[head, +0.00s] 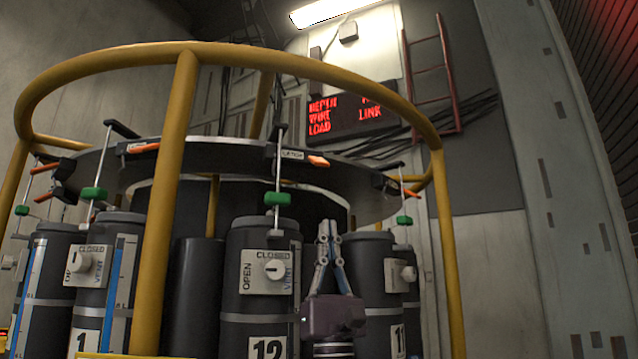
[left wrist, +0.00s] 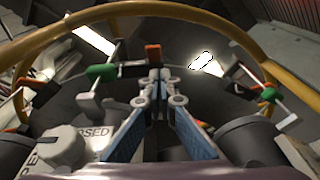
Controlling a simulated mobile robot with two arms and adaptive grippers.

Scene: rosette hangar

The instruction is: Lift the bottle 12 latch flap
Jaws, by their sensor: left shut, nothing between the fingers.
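Bottle 12 (head: 262,235) is a dark cylinder marked 12 in the middle of the head view. Its white vent plate with a knob (head: 275,269) also shows in the left wrist view (left wrist: 62,147). Above it, an orange flap (head: 318,161) sits on the rim of the dark ring, beside a small latch label; it also shows in the left wrist view (left wrist: 153,53). A green block (head: 278,199) hangs on a rod left of the flap. My left gripper (head: 328,228) is shut and empty, pointing up, right of bottle 12's top and below the flap in the head view.
A yellow rail (head: 180,130) circles the ring (head: 230,155), with posts in front of the bottles. Neighbouring bottles (head: 368,262) stand on both sides. Another green block (left wrist: 268,93) and rod show at right in the left wrist view. A red-lettered display (head: 345,112) hangs behind.

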